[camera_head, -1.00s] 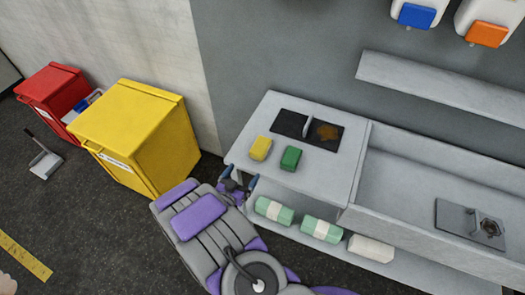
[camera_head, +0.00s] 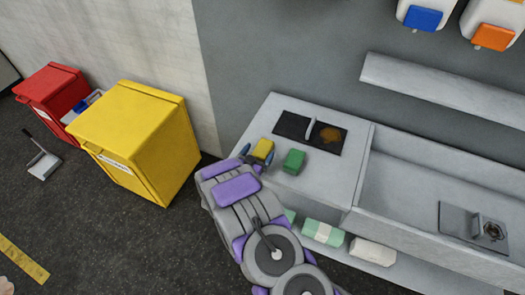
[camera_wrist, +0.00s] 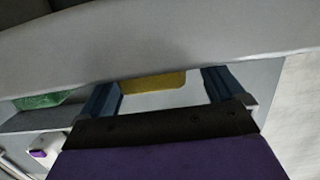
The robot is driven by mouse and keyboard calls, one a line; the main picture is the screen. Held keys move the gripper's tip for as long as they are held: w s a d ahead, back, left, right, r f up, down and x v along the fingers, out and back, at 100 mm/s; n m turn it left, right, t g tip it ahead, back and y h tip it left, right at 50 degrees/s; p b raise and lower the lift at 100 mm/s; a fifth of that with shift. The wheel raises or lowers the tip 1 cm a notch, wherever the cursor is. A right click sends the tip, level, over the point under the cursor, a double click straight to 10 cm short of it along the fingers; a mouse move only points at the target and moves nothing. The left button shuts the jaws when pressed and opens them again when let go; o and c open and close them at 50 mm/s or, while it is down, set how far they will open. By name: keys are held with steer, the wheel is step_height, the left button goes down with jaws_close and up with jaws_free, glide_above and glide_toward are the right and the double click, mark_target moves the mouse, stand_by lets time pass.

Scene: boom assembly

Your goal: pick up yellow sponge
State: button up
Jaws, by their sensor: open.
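The yellow sponge (camera_head: 263,148) lies on the left end of the grey counter, left of the green sponge (camera_head: 293,161). My gripper (camera_head: 257,156) is at the sponge's near side, its two blue fingers apart, one toward each side of it. In the wrist view the yellow sponge (camera_wrist: 153,80) shows in the gap between the fingers of my gripper (camera_wrist: 163,92). A grey band across the wrist view hides part of the sponge. I cannot tell whether the fingers touch it. The green sponge (camera_wrist: 50,101) shows at the left there.
A sink basin (camera_head: 420,190) is to the right. Wrapped packs (camera_head: 323,233) sit on the shelf below. A yellow bin (camera_head: 135,135) and a red bin (camera_head: 50,92) stand left.

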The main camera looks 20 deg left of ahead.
mark_target(264, 147)
steer(key=w, duration=0.2)
steer(key=shift+w+d+f, duration=0.1)
steer(key=shift+w+f, duration=0.2)
steer(key=shift+w, duration=0.05)
steer(key=shift+w+d, duration=0.15)
steer(key=shift+w, duration=0.15)
steer(key=shift+d, duration=0.15)
steer(key=shift+d+r, duration=0.15)
steer(key=shift+d, duration=0.1)
steer(key=shift+c, duration=0.4)
steer(key=shift+a, duration=0.4)
steer(key=c, duration=0.7)
steer(key=shift+d, duration=0.1)
steer(key=shift+c, duration=1.2)
steer(key=shift+d, duration=0.15)
